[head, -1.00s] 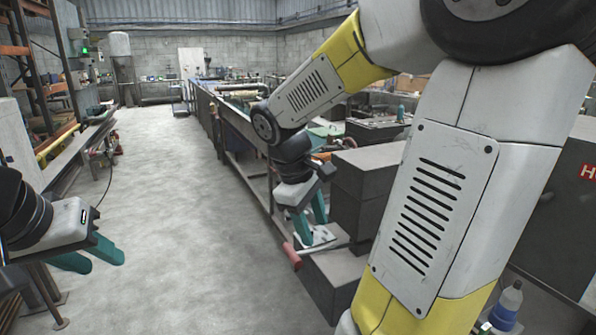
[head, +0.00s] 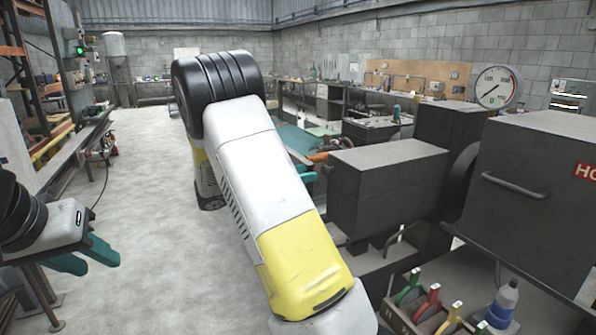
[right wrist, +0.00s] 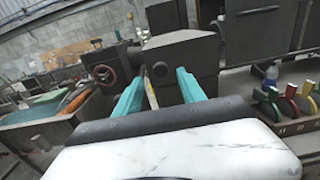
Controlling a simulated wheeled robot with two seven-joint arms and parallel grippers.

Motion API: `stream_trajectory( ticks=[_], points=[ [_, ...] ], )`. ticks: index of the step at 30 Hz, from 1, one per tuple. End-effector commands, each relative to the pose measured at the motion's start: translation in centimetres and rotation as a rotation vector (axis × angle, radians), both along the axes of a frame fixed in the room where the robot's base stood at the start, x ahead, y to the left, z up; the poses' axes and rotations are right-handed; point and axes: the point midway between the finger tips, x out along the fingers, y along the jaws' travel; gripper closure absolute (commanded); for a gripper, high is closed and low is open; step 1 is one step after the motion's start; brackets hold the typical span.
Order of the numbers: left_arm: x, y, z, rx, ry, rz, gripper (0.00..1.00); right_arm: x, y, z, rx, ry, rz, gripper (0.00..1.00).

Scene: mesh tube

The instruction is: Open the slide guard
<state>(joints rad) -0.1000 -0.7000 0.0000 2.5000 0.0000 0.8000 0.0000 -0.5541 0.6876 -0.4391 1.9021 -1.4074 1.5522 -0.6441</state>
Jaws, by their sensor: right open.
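A large dark cover with a bar handle (head: 515,186) and a red label stands at the right in the head view; I take it for the slide guard (head: 545,235), though I cannot be sure. It also shows at the upper right in the right wrist view (right wrist: 262,38). My right gripper (right wrist: 161,74) is open and empty, its teal fingers apart in front of a smaller dark block (right wrist: 185,52). In the head view my right arm hides most of this gripper. My left gripper (head: 96,260) is open and empty at the far left, over the floor.
The smaller dark block (head: 385,165) stands left of the cover. A tray (head: 400,318) of coloured-handled tools and a bottle (head: 503,305) stand at the lower right. A red handwheel (right wrist: 103,75) is left of my right gripper.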

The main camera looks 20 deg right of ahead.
Motion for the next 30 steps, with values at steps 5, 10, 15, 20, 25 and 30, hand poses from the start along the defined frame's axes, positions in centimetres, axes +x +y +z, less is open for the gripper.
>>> stream_trajectory(
  ticks=[5,10,15,20,25,30],
  points=[
    [0.0,0.0,0.0,0.0,0.0,0.0,0.64,0.1,-3.1,0.0,0.002,-0.001,-0.003,0.53],
    [0.0,0.0,0.0,0.0,0.0,0.0,0.64,0.3,-5.1,0.0,0.003,-0.002,-0.001,0.53],
    [0.0,0.0,0.0,0.0,0.0,0.0,0.64,0.4,-5.9,0.0,0.004,-0.002,-0.001,0.53],
    [0.0,0.0,0.0,0.0,0.0,0.0,0.64,0.4,-5.9,0.0,0.004,-0.002,-0.001,0.53],
    [0.0,0.0,0.0,0.0,0.0,0.0,0.64,0.4,-5.9,0.0,0.004,-0.002,-0.001,0.76],
    [0.0,0.0,0.0,0.0,0.0,0.0,0.64,0.4,-5.9,0.0,0.004,-0.002,-0.001,1.0]
  ],
)
